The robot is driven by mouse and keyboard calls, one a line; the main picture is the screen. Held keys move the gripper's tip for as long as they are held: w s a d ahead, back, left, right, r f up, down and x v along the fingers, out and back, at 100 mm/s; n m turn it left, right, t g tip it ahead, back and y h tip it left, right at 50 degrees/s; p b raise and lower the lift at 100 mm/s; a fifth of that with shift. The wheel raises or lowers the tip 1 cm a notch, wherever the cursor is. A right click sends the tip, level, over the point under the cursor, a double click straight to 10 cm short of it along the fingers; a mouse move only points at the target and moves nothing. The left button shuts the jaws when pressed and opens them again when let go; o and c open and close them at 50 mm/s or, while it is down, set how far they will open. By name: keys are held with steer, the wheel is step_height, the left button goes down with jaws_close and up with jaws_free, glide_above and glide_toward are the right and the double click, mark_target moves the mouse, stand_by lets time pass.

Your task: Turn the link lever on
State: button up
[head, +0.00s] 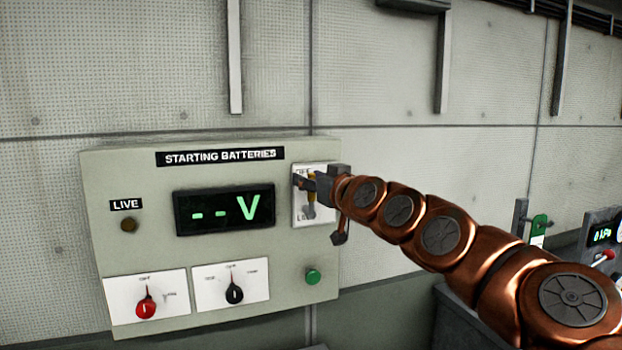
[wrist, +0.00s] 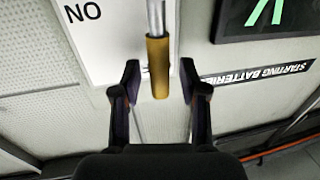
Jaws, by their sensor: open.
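The link lever (head: 312,188) is on a white plate (head: 328,215) at the right end of the battery panel. Its yellow grip is at the top and its grey shaft runs below. My gripper (head: 307,183) is at the lever and partly hides it and the plate's lettering. In the wrist view, the yellow grip (wrist: 158,70) stands between the two open fingers of my gripper (wrist: 160,72). A gap shows on each side, so the gripper is not closed on it. Lettering on the plate there reads "NO", with the panel title upside down.
The panel (head: 160,258) carries a voltage display (head: 223,208) showing "--V", a red knob (head: 146,307), a black knob (head: 234,293) and a green button (head: 313,276). A green lever (head: 539,228) and a gauge box (head: 603,236) stand at far right.

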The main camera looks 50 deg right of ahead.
jaws_close()
stand_by(0.6)
